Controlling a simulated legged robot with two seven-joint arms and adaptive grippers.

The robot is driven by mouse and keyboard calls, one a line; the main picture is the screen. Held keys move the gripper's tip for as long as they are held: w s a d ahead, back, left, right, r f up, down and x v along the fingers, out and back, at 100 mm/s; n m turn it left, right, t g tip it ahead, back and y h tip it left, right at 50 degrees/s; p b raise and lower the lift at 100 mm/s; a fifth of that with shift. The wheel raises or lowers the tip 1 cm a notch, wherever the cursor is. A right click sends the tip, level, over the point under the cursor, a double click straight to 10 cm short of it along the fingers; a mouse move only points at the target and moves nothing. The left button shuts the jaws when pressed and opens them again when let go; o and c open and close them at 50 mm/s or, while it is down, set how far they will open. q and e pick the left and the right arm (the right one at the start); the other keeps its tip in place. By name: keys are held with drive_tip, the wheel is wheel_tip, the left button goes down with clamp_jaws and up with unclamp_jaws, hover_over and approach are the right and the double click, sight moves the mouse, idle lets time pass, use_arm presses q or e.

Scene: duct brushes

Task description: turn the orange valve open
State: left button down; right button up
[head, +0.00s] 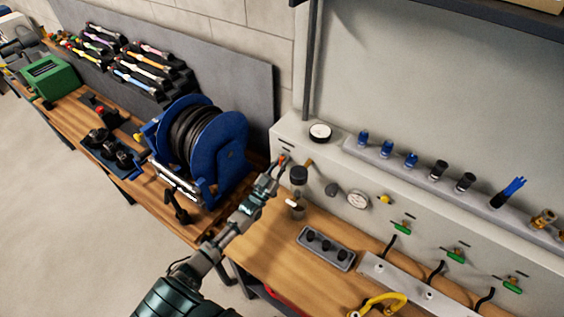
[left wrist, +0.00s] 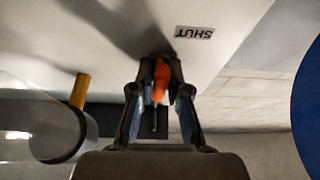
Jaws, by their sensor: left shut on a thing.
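The orange valve (head: 282,160) sits on the left end of the pale panel, beside the blue hose reel. My left gripper (head: 275,168) reaches up to it from below. In the left wrist view, the orange handle (left wrist: 161,80) lies between the two fingertips of my left gripper (left wrist: 158,72), which are shut on it. A small label reading SHUT (left wrist: 194,32) shows upside down on the panel near the handle. The valve's body is mostly hidden by the fingers. My right gripper is not in view.
A dark-topped filter unit (head: 299,176) stands close to the right of the gripper, with a yellow-orange stub (left wrist: 80,92) beside it. The blue hose reel (head: 218,150) is close on the left. A grey tray (head: 326,249) lies on the wooden bench (head: 262,250).

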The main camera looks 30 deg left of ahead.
use_arm(q)
drive_tip(key=shift+a+r, duration=0.15)
drive_tip(key=shift+r, duration=0.3)
drive_tip(key=c, duration=1.2)
unclamp_jaws()
drive_tip(key=shift+f, duration=0.2)
drive_tip(key=shift+f, duration=0.1)
drive_tip(key=v, duration=1.2)
